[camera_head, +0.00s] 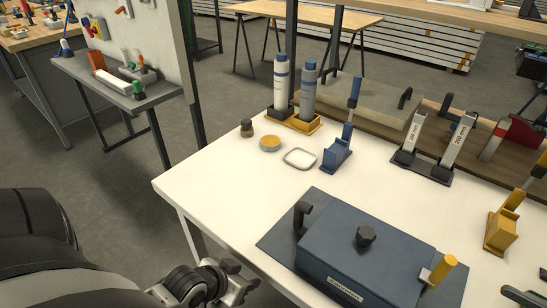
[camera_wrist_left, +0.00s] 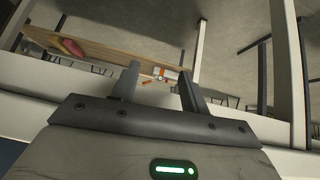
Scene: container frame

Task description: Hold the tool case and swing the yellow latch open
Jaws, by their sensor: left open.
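The blue tool case (camera_head: 335,250) lies flat on a dark mat on the white table in the head view. It has a black handle at its left, a black knob on top and a white label in front. The yellow latch (camera_head: 443,268) stands upright at the case's right front corner. My left gripper (camera_head: 240,283) is low at the left, in front of the table's edge, apart from the case. In the left wrist view its two fingers (camera_wrist_left: 158,88) are spread with nothing between them. My right gripper is not seen.
The white table (camera_head: 225,180) is clear left of the case. Behind the case stand a blue-handled holder (camera_head: 337,153), a small tray (camera_head: 300,158), two bottles in a yellow base (camera_head: 305,122) and labelled upright tools (camera_head: 445,145). A yellow holder (camera_head: 501,230) is at right.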

